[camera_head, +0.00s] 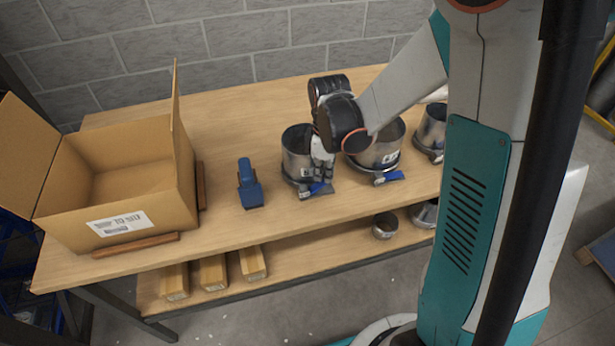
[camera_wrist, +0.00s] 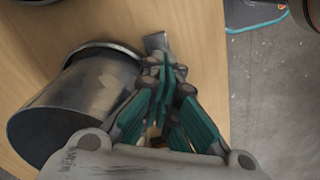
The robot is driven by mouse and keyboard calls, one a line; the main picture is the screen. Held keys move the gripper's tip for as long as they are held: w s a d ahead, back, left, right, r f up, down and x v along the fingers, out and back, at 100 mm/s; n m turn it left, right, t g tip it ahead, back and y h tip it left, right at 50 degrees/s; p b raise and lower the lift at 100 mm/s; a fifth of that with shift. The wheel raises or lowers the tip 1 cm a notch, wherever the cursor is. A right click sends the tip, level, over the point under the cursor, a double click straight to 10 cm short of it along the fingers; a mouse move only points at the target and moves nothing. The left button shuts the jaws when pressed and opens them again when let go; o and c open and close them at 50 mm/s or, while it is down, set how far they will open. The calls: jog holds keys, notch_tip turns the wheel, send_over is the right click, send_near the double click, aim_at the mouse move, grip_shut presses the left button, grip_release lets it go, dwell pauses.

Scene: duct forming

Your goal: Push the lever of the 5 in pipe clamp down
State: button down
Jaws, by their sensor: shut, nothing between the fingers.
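A metal duct (camera_head: 296,150) stands upright on the table, with a clamp ring (camera_head: 290,181) around its base and a blue lever (camera_head: 320,189) at its front right. I cannot read its size. My gripper (camera_head: 323,178) points down beside this duct's right front, shut and empty, with its fingertips close above or at the lever; contact is unclear. The wrist view shows the shut fingertips (camera_wrist: 172,68) beside the duct (camera_wrist: 75,108) and a grey metal piece (camera_wrist: 157,42). The lever is hidden there by the fingers.
A wider duct (camera_head: 378,153) with another blue lever (camera_head: 388,178) stands close on the right, partly behind my arm. A smaller duct (camera_head: 432,128) is farther right. A blue tool (camera_head: 249,187) and an open cardboard box (camera_head: 120,190) are left. Bare table (camera_head: 225,130) lies between.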

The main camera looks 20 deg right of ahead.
jog(key=shift+f+b, duration=1.25)
jog(key=shift+f, duration=0.25)
jog(key=shift+r+p, duration=2.9)
jog(key=shift+r, duration=1.15)
jog(key=shift+s+r, duration=0.15)
jog(key=shift+r, duration=0.3)
jog(key=s+r+m+t+b, duration=0.2)
jog(key=s+r+m+t, duration=0.5)
jog(key=s+r+m, duration=0.5)
jog(key=shift+s+r+b, duration=0.3)
jog(key=shift+s+r, duration=0.55)
jog(key=shift+s, duration=0.5)
